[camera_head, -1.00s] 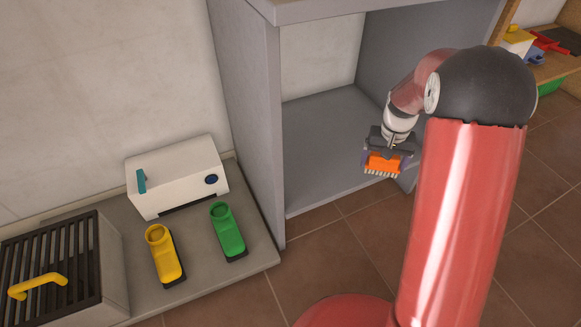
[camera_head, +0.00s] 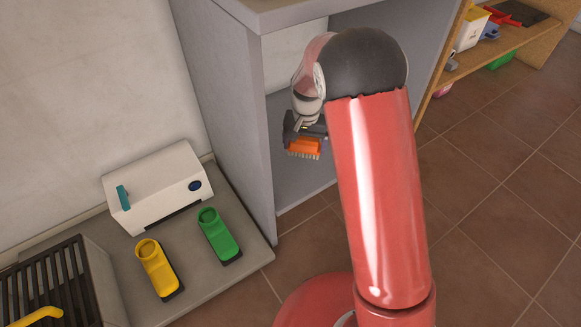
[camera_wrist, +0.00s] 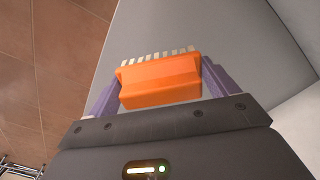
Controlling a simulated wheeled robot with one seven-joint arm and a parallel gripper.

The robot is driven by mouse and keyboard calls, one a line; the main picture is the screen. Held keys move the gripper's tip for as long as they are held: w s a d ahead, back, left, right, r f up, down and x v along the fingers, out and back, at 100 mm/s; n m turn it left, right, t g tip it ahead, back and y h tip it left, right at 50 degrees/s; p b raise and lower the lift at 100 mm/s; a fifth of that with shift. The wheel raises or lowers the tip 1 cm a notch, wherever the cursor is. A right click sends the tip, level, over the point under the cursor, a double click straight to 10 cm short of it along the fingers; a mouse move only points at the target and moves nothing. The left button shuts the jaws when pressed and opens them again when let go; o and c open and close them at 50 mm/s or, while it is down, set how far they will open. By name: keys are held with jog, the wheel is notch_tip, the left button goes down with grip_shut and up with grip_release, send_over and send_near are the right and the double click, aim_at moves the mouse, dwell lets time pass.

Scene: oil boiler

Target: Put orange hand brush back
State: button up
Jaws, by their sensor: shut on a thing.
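The orange hand brush (camera_head: 303,146) has a block-shaped orange body and pale bristles. In the head view it hangs with bristles down, in front of the grey open cabinet. My gripper (camera_head: 304,140) is shut on it. In the wrist view the brush (camera_wrist: 160,82) sits between the two purple fingers of my gripper (camera_wrist: 158,85), bristles pointing away from the palm. My red arm hides part of the cabinet's inside.
The grey cabinet (camera_head: 228,110) has an open front. Left of it, a low grey platform (camera_head: 250,262) carries a white box (camera_head: 155,185), a green scoop-like tool (camera_head: 217,235) and a yellow one (camera_head: 158,270). A wooden shelf (camera_head: 480,62) with several items stands at the upper right. Brown floor tiles on the right are clear.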

jog(key=a, duration=0.1)
jog(key=s+a+f, duration=0.2)
jog(key=shift+s+a+b, duration=0.25)
jog(key=shift+a+b, duration=0.1)
notch_tip(320, 180, down, 5)
jog(key=shift+r+b, duration=0.1)
jog(key=shift+b, duration=0.5)
jog(key=shift+s+a+f, duration=0.1)
jog(key=shift+a+f, duration=0.1)
jog(key=shift+r, duration=0.1)
